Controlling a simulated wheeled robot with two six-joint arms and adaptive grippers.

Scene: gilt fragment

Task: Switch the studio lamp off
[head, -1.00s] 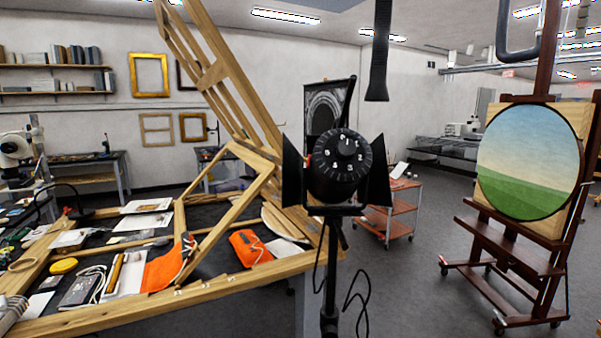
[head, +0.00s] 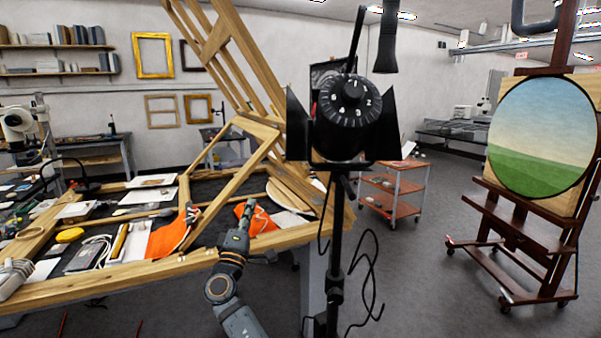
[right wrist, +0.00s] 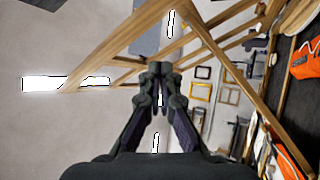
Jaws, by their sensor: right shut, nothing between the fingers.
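The black studio lamp (head: 346,140) stands upright on a dark stand right of the table, with flaps at its sides. Its round dial (head: 348,97) with white numerals faces me. I cannot read whether the lamp is lit. My right gripper (head: 244,222) is shut and empty, pointing up, left of the lamp stand and lower than the dial, apart from both. It overlaps the table's front edge in the picture. In the right wrist view its closed fingers (right wrist: 160,82) point towards wooden bars and the wall frames. My left gripper is out of view.
The table (head: 120,277) with tools, papers and orange cloths fills the left. A slanted wooden frame (head: 235,55) rises behind the gripper. Black cables hang by the lamp stand. A cart (head: 393,190) and an easel with a round painting (head: 541,137) stand right, with open floor between.

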